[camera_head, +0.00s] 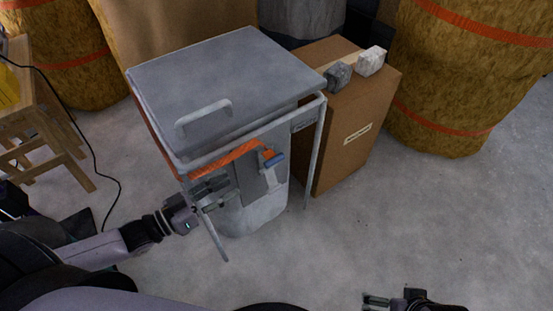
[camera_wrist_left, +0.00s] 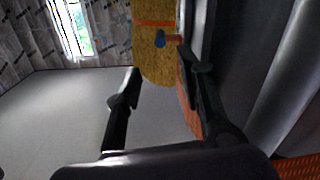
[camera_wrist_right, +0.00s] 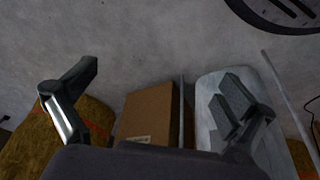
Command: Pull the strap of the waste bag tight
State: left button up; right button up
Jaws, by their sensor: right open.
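The waste bag (camera_head: 257,212) is pale and hangs in a grey metal stand under a flat lid (camera_head: 225,75). An orange strap (camera_head: 225,160) runs along the front rim and has a blue tab (camera_head: 274,160) at its right end. My left gripper (camera_head: 222,190) is in front of the bag, left of the tab and apart from it. In the left wrist view its fingers (camera_wrist_left: 158,82) are spread and empty, with the blue tab (camera_wrist_left: 160,39) beyond them. My right gripper (camera_head: 376,300) is open and empty near the bottom edge, away from the bag, which also shows in the right wrist view (camera_wrist_right: 208,95).
A cardboard box (camera_head: 350,125) stands right of the stand, with a dark block (camera_head: 338,76) and a white block (camera_head: 371,61) on top. Large yellow-brown rolls (camera_head: 455,75) stand behind. A wooden stool (camera_head: 45,130) and a cable are at left. The front right floor is clear.

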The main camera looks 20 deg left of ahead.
aim_at(276, 158)
pick_arm(q)
jog(key=b+x, duration=0.2)
jog(key=x, duration=1.1)
jog(key=shift+w+d+b, duration=0.2)
jog(key=shift+w+b, duration=0.1)
jog(key=shift+w, duration=0.05)
jog(key=shift+x, duration=0.85)
pick_arm(e)
jog(key=shift+w+a+r+t, duration=0.15)
jog(key=shift+w+t, duration=0.15)
jog(key=shift+w, duration=0.1)
jog(key=shift+w+a+r+t, duration=0.1)
jog(key=shift+w+t, duration=0.2)
jog(key=shift+w, duration=0.05)
pick_arm(q)
jog(key=shift+c, duration=0.5)
grip_shut()
jog(key=shift+s, duration=0.1)
